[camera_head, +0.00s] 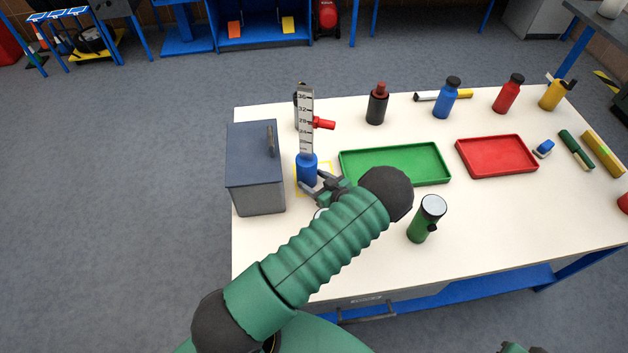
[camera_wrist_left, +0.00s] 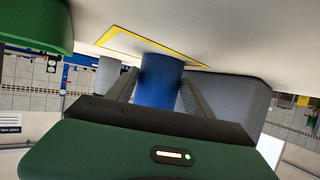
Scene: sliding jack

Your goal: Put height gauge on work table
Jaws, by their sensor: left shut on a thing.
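The height gauge (camera_head: 306,125) stands upright, with a white scale and a blue base (camera_head: 307,169). It is at the left part of the white work table (camera_head: 345,243), at a yellow outlined square (camera_head: 327,166). My left gripper (camera_head: 318,183) is shut on the blue base from the near right side. In the left wrist view the blue base (camera_wrist_left: 160,82) sits between the two fingers, close to the yellow outline (camera_wrist_left: 120,38). I cannot tell whether the base fully touches the table.
A grey box (camera_head: 255,168) stands just left of the gauge. A green tray (camera_head: 395,163) and a red tray (camera_head: 497,156) lie to the right. A green cylinder (camera_head: 427,219) stands near the front. Several bottles, including a black one (camera_head: 377,104), line the back.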

